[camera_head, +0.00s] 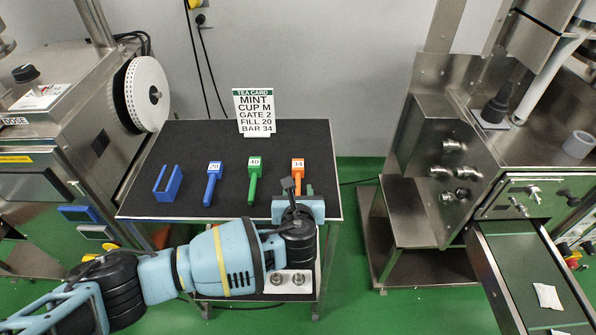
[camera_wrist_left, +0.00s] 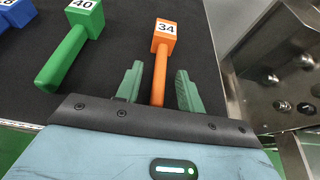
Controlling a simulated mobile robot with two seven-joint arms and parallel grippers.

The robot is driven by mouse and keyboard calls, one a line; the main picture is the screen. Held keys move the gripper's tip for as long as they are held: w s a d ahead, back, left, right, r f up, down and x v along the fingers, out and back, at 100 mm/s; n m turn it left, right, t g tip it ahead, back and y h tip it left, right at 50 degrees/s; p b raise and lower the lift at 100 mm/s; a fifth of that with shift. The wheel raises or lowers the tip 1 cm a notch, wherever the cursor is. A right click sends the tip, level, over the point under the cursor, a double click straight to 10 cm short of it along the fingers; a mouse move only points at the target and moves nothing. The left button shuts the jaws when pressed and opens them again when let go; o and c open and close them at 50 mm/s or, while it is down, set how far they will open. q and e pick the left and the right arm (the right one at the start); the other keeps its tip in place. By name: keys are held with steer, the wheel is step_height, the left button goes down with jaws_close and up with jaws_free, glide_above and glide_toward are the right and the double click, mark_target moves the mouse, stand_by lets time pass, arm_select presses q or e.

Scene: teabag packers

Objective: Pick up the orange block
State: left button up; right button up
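The orange block (camera_head: 298,164) is marked 34 and has a slim handle. It lies on the black table top, at the right of a row. In the left wrist view the orange block (camera_wrist_left: 164,44) has its handle pointing toward my gripper. My left gripper (camera_head: 297,189) is over the near right part of the table. In the left wrist view its two green fingers (camera_wrist_left: 157,85) are apart, on either side of the orange handle, with gaps visible on both sides. I cannot tell if they are at the handle's height. My right gripper is not in view.
A green block (camera_head: 254,168) marked 40 lies left of the orange one, then a blue block (camera_head: 214,170) and a blue open holder (camera_head: 167,184). A tea card (camera_head: 254,112) stands at the table's back edge. Steel machines flank the table.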

arm_select(q)
steer(key=shift+w, duration=0.3)
steer(key=shift+c, duration=0.2)
jaws_close()
steer(key=shift+r, duration=0.1)
